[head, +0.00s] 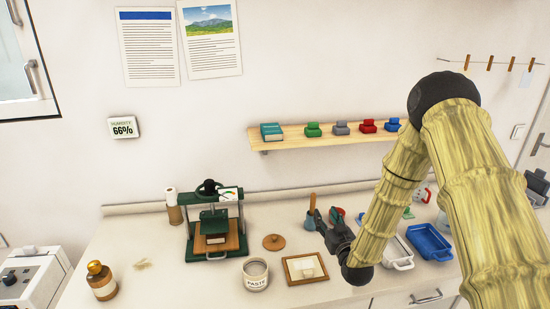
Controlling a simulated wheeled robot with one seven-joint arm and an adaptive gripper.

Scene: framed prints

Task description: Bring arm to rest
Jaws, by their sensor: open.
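My gripper (322,227) is dark and hangs at the end of my bamboo-textured arm, above the counter (141,245). It points to the left, over the area behind and right of a wooden framed piece (304,268). It is open, and I see nothing held in it. A wooden-handled tool (312,203) shows just behind the fingertips; I cannot tell whether they touch. My arm hides part of the counter and the right end of the shelf.
A green press (214,226), a paste jar (256,273) and an amber bottle (101,281) stand left of my gripper. White (399,250) and blue (429,242) trays lie right. A wall shelf (290,137) holds several small coloured items.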

